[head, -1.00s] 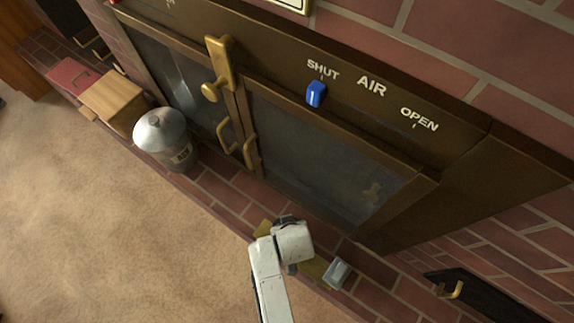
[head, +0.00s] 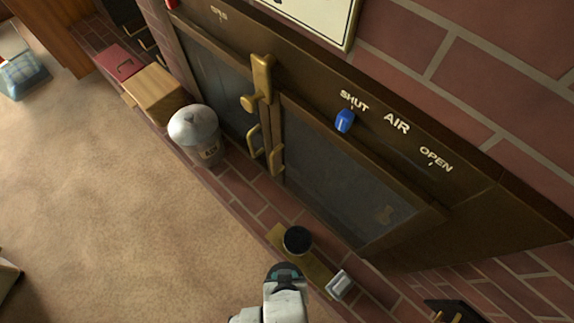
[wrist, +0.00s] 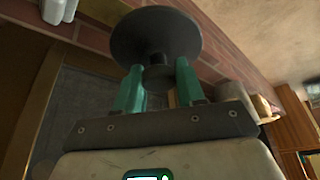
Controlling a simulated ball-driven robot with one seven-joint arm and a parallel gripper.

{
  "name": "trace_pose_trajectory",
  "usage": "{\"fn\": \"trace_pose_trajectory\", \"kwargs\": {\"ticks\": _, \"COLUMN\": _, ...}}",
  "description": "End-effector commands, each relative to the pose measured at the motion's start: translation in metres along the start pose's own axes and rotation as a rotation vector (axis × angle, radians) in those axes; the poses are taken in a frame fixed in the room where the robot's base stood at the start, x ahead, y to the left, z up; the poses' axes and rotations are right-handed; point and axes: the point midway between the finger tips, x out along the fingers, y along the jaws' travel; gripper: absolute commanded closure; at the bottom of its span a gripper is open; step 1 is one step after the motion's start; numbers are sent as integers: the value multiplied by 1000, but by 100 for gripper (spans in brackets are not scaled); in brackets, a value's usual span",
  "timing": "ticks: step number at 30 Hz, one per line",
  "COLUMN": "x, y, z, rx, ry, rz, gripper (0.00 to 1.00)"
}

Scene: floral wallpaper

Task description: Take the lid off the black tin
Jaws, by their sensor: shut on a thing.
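The black tin (head: 297,240) stands on a yellowish board on the brick hearth, its round top showing dark with a paler rim. My gripper (head: 284,272) is just in front of the tin in the head view. In the wrist view my gripper (wrist: 158,78) is shut on the knob of the dark round lid (wrist: 155,34). The lid is held clear in the teal fingers, apart from the tin. I cannot clearly make out the lid in the head view.
A small grey-white box (head: 340,284) is right of the tin. The stove front (head: 335,165) with brass handles rises behind. An ash bin (head: 196,132), a wooden box (head: 155,93) and a red box (head: 120,62) stand further left. The carpet (head: 110,220) is largely clear.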

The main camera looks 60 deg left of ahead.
Motion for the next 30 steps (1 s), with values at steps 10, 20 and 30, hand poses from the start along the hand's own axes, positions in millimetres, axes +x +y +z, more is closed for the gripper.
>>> {"fn": "trace_pose_trajectory", "kwargs": {"ticks": 10, "x": -2, "y": 0, "z": -1, "rx": 0, "ry": 0, "rz": 0, "gripper": 91}}
{"fn": "trace_pose_trajectory", "kwargs": {"ticks": 20, "x": -26, "y": 0, "z": -11, "rx": 1, "ry": 0, "rz": 0, "gripper": 91}}
{"fn": "trace_pose_trajectory", "kwargs": {"ticks": 30, "x": -48, "y": 0, "z": -20, "rx": 0, "ry": 0, "rz": 0, "gripper": 91}}
